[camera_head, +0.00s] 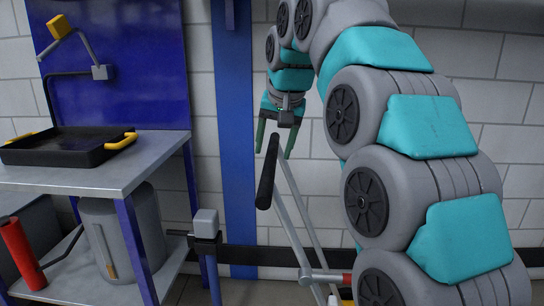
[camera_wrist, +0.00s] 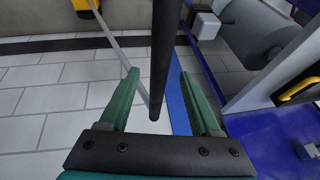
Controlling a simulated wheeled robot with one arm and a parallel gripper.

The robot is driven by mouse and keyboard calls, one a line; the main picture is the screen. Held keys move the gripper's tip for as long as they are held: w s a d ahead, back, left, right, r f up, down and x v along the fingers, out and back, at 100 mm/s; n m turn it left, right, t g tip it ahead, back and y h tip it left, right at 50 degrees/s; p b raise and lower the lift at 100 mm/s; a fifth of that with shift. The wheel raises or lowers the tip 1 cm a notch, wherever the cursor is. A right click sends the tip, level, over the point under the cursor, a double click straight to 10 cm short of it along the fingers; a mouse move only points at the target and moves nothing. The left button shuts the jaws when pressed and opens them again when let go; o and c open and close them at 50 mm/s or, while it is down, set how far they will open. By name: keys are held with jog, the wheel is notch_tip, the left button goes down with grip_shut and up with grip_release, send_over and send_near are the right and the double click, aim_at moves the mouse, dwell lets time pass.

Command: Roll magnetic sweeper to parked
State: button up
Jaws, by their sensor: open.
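The magnetic sweeper's black handle grip (camera_head: 267,178) hangs below my gripper in the head view, near the wall. Grey metal tubes (camera_head: 292,205) run down from there to a red-and-grey joint (camera_head: 325,275); the lower part is largely hidden behind my arm. My gripper (camera_head: 275,153) is open, with green fingers pointing down at the top of the grip. In the wrist view, the black grip (camera_wrist: 164,50) passes between the open fingers of my gripper (camera_wrist: 160,75), with gaps showing on both sides. A thin grey tube (camera_wrist: 122,55) and a yellow-black part (camera_wrist: 84,8) show beyond it.
A metal workbench (camera_head: 130,172) with a black yellow-handled tray (camera_head: 65,146) stands left. Below are a grey canister (camera_head: 115,235) and a red cylinder (camera_head: 22,252). A grey-capped post (camera_head: 205,223) stands beside the bench. A blue column (camera_head: 232,120) runs up the tiled wall.

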jog(key=shift+x, duration=1.45)
grip_shut()
dwell(0.4)
